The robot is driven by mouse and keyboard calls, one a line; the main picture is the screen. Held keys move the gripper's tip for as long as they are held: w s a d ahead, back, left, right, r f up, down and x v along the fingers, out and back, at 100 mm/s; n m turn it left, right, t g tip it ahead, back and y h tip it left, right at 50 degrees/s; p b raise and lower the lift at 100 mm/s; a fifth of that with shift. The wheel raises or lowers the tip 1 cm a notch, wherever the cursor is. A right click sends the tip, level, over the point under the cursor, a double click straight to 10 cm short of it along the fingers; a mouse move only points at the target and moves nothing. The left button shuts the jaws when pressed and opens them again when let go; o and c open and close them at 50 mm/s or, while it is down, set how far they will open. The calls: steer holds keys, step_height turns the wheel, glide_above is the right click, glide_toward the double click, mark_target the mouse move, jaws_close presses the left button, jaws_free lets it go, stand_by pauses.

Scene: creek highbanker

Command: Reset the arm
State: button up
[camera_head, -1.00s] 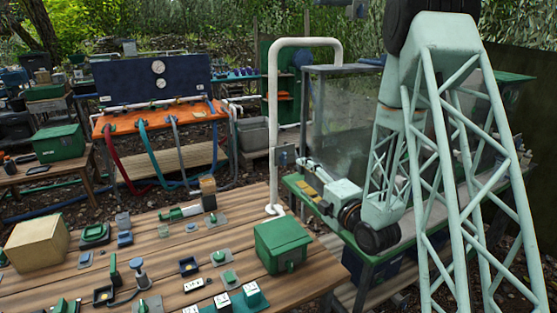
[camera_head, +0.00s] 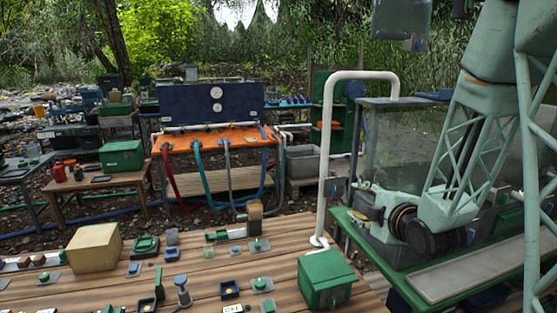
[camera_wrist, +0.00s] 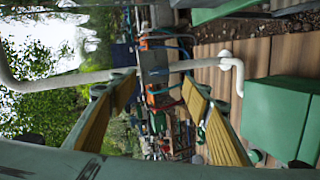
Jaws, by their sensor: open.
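My gripper (camera_wrist: 158,82) shows in the wrist view as two yellow-padded fingers spread apart, with nothing held between them. In the head view my arm hangs at the right, bent in front of a clear-walled tank, and its wrist end points left toward a white bent pipe (camera_head: 328,150). The finger state is too small to tell there. In the wrist view, which is turned sideways, the white pipe (camera_wrist: 60,84) crosses beyond the fingers. A green box (camera_wrist: 275,115) is to the right of the fingers, apart from them.
A wooden table (camera_head: 215,280) carries a green box (camera_head: 326,278), a tan box (camera_head: 94,248) and several small fittings. A green-framed bench (camera_head: 365,245) with the clear tank (camera_head: 400,140) stands at right. An orange bench (camera_head: 215,138) with hoses stands behind.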

steer(key=s+d+r+m+g+h, duration=0.1)
steer(key=s+r+m+g+h, duration=0.25)
steer(key=s, duration=0.65)
steer(key=s+d+r+m+g, duration=0.15)
steer(key=s+r+m, duration=0.4)
steer(key=s, duration=0.55)
steer(key=s+a+r+m+g, duration=0.1)
steer(key=s+a+m+g, duration=0.1)
steer(key=s, duration=1.4)
steer(key=s+a+r+m+g, duration=0.1)
steer(key=s+a+m+g, duration=0.2)
steer(key=s, duration=1.3)
steer(key=a+m, duration=0.1)
steer(key=m, duration=0.2)
steer(key=shift+a+r+m+y, duration=0.3)
steer(key=shift+m+y, duration=0.05)
steer(key=shift+m, duration=0.05)
